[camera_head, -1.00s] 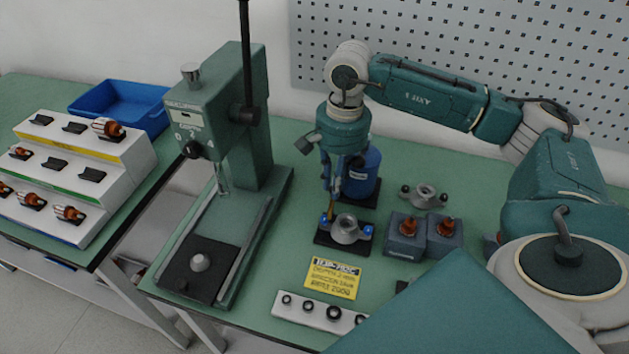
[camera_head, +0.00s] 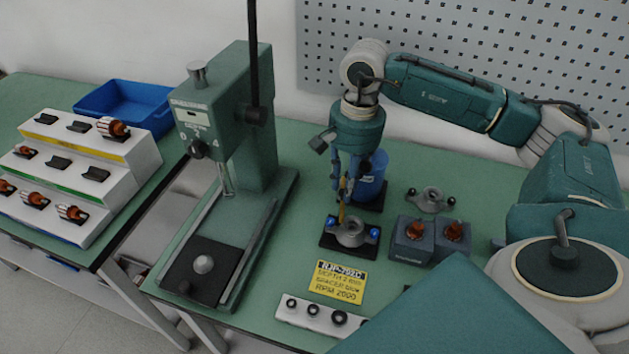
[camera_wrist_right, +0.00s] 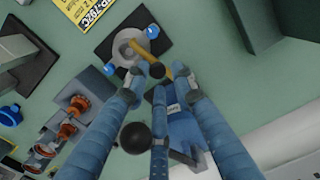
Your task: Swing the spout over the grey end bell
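The grey end bell (camera_head: 351,235) sits on a black pad (camera_head: 329,243) between two blue knobs; it also shows in the wrist view (camera_wrist_right: 118,55). The yellow-brown spout (camera_head: 342,211) stands just above it. In the wrist view the spout (camera_wrist_right: 155,57) reaches across the bell, with its far end over the bell's middle. Finger contact with the spout is unclear. A blue bottle (camera_head: 373,178) stands behind, partly hidden by the gripper. My left gripper is out of view.
A green press (camera_head: 262,150) stands to the left. Two grey blocks with copper parts (camera_head: 411,245) and a second grey end bell (camera_head: 431,200) are to the right. A yellow card (camera_head: 338,283) and a white strip with rings (camera_head: 314,315) lie in front.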

